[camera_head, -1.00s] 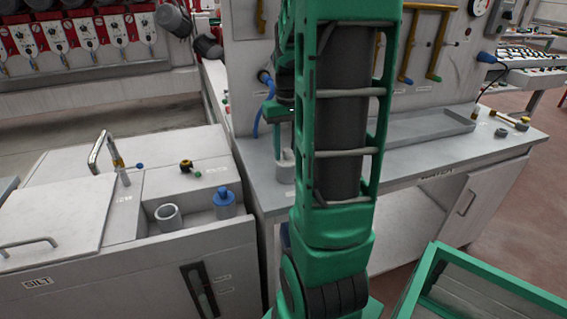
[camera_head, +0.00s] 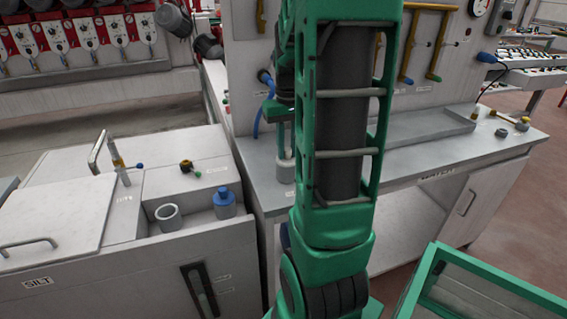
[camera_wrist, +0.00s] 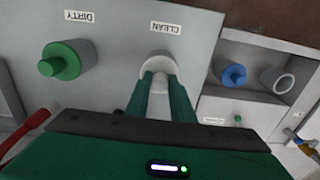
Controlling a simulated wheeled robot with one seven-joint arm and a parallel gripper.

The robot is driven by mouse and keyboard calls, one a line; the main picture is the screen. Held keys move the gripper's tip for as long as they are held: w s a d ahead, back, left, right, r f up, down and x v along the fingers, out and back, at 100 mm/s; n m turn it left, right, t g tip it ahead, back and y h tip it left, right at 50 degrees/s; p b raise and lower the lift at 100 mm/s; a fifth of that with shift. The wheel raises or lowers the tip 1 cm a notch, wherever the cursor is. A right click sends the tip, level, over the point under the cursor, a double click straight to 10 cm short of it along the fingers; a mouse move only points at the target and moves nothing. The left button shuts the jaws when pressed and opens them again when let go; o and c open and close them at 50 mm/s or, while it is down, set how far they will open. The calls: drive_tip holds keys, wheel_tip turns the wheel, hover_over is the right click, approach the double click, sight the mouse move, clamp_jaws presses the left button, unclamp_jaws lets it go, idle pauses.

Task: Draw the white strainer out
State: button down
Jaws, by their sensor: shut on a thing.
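The white strainer (camera_wrist: 157,58) is a pale round piece at the label CLEAN in the wrist view. The pale piece (camera_head: 285,173) below my fingers in the head view stands upright on the grey bench. My gripper (camera_wrist: 163,78) is shut on the white strainer, with its two green fingers close together. The fingers cover part of the strainer, so I cannot tell how deep it sits. In the head view my gripper (camera_head: 284,153) points down and is partly hidden behind my own arm.
A green-capped piece (camera_wrist: 60,58) sits at the label DIRTY. A blue-capped piece (camera_head: 225,204) and an open grey cup (camera_head: 168,217) stand in a recess of the left cabinet. A tap (camera_head: 120,166) rises beside them. A green-framed bin (camera_head: 480,290) is at lower right.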

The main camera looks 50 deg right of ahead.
drive_tip(key=shift+r, duration=0.65)
idle(0.3)
drive_tip(key=shift+r, duration=3.6)
drive_tip(key=shift+r, duration=2)
